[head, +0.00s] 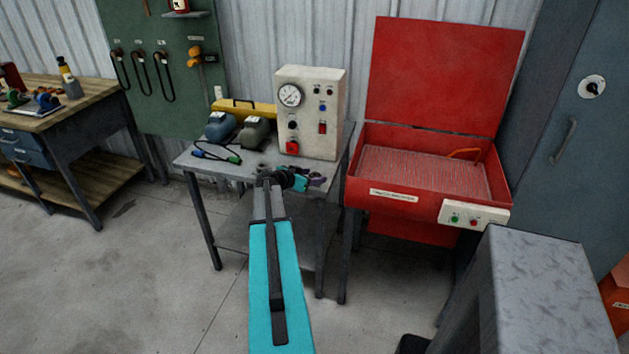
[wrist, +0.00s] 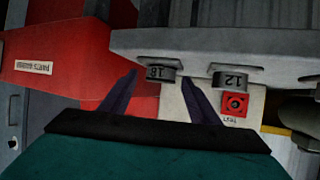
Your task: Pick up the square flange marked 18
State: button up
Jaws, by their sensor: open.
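The flange marked 18 (wrist: 162,72) shows upside down in the wrist view, a grey piece with a dark number on its side, at the edge of the grey table (wrist: 215,42). A similar flange marked 12 (wrist: 230,80) sits to its right, apart from it. My gripper (wrist: 159,78) is open, and its two dark fingers appear on either side of the flange marked 18. I cannot tell whether they reach around it or stop short. In the head view my gripper (head: 316,181) is at the table's front right, and I cannot make out the flange there.
A control box (head: 310,112) with a gauge stands on the table behind my gripper.

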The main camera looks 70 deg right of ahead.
jog(key=c, duration=1.4)
jog(key=shift+o, duration=0.2)
jog(key=shift+r, duration=0.15)
jog(key=shift+r+b, duration=0.8)
jog(key=shift+r, duration=0.6)
jog(key=shift+s+a+r, duration=0.1)
jog(key=shift+a+r, duration=0.15)
jog(key=shift+a, duration=0.05)
jog(key=s+a+b, duration=0.1)
jog(key=a, duration=0.5)
jog(key=s+a+r+b, duration=0.1)
jog(key=s+a, duration=0.1)
jog(key=a, duration=0.4)
jog(key=shift+s+a+r, duration=0.25)
jog(key=shift+a+r, duration=0.05)
jog(key=shift+a, duration=0.1)
jog(key=shift+a+p, duration=0.1)
jog(key=shift+p, duration=0.25)
